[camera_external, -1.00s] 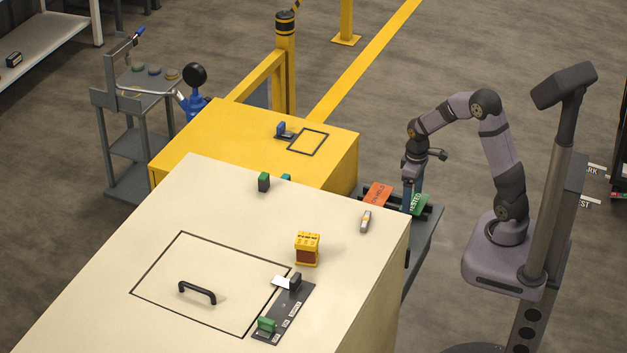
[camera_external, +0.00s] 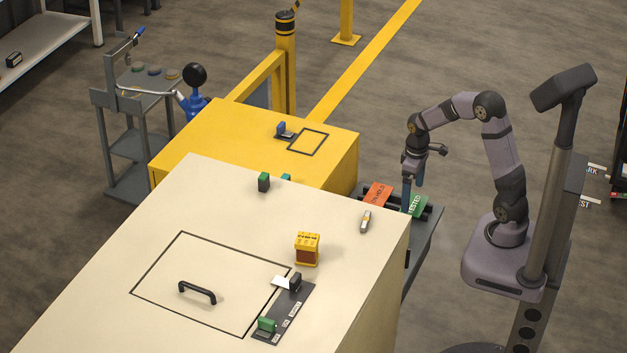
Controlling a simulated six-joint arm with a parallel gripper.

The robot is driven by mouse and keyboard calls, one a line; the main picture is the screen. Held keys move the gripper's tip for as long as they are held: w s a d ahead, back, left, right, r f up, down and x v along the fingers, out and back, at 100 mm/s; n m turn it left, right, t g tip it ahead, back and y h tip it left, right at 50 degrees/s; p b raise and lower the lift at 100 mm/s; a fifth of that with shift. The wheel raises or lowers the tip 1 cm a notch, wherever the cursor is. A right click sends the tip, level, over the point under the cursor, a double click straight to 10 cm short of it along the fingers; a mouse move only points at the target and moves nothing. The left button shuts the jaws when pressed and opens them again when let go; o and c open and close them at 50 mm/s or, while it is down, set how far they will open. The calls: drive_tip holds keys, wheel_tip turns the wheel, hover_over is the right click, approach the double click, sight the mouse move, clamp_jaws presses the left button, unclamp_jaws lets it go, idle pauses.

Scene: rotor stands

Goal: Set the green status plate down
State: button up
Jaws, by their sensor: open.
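The green status plate (camera_external: 415,204), with lettering that seems to read TESTED, leans in a dark holder on the grey cart (camera_external: 425,240). An orange plate (camera_external: 377,194) with lettering leans to its left in the same holder. My gripper (camera_external: 412,188) is open, with its blue-grey fingers apart just above the green plate. The fingers hold nothing. I cannot tell whether a fingertip still touches the plate's top edge. The cream cabinet hides the lower left part of the cart.
A cream cabinet (camera_external: 110,270) fills the front left, with a yellow block (camera_external: 307,249) and a small orange-and-white item (camera_external: 365,220) on top. A yellow cabinet (camera_external: 230,135) stands behind it. The floor behind my gripper is clear.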

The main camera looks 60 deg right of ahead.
sight(411, 202)
wheel_tip(411, 202, up, 5)
drive_tip(key=s+a+f, duration=0.4)
drive_tip(key=s+a, duration=0.8)
drive_tip(key=a, duration=0.2)
drive_tip(key=shift+a, duration=0.35)
drive_tip(key=c, duration=0.4)
drive_tip(key=shift+c, duration=0.9)
drive_tip(key=shift+d, duration=0.1)
